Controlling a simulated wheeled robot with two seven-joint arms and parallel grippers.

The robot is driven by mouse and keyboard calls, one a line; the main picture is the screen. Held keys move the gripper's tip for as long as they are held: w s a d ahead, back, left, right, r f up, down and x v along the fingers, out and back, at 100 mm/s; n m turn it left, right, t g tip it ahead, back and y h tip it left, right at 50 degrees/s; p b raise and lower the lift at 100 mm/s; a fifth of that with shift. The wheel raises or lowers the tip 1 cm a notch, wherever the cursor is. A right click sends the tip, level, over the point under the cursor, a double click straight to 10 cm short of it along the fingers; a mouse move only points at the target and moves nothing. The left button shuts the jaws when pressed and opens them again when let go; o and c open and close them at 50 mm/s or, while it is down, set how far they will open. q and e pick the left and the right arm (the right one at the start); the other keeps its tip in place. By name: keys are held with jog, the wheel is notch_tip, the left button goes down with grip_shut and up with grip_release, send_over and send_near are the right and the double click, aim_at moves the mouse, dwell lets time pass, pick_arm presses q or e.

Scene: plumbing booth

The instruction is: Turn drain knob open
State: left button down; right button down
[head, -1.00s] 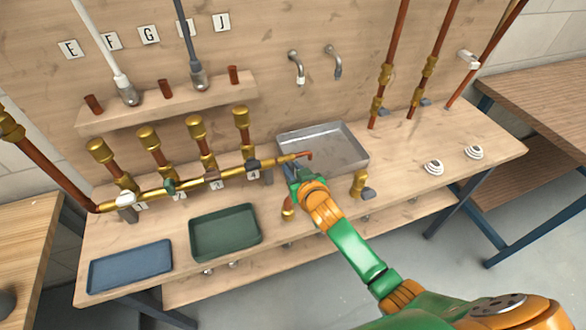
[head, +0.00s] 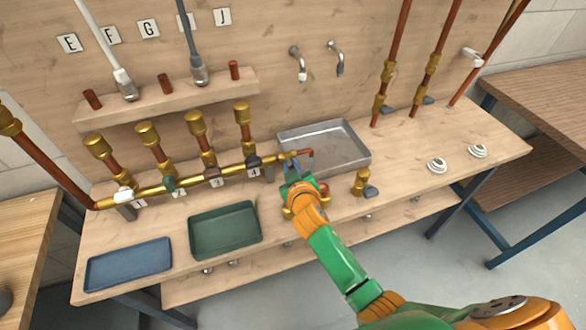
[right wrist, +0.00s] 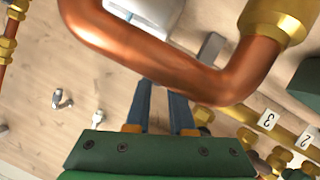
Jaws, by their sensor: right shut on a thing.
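The brass manifold (head: 188,181) runs along the bench, with several coloured knobs, and ends in a copper elbow (head: 306,153) near the sink. My right gripper (head: 294,170) is at this end of the manifold, low over the bench. In the right wrist view its two blue-grey fingers (right wrist: 163,105) are close together and pass behind a bent copper pipe (right wrist: 175,62), which hides their tips. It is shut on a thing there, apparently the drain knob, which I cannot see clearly. My left gripper is not in view.
A metal sink tray (head: 358,133) is just behind the gripper. A brass valve (head: 361,181) with a grey handle stands to the right. A green tray (head: 222,250) and a blue tray (head: 128,285) lie at the front left. The bench's right end holds two white discs.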

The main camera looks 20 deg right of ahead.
jog(key=shift+a+f+n+t+h+b, duration=0.15)
jog(key=shift+n+t+h+b, duration=0.15)
jog(key=shift+n+h+b, duration=0.4)
jog(key=c, duration=0.8)
grip_release()
jog(key=shift+w, duration=0.1)
jog(key=shift+v, duration=3.6)
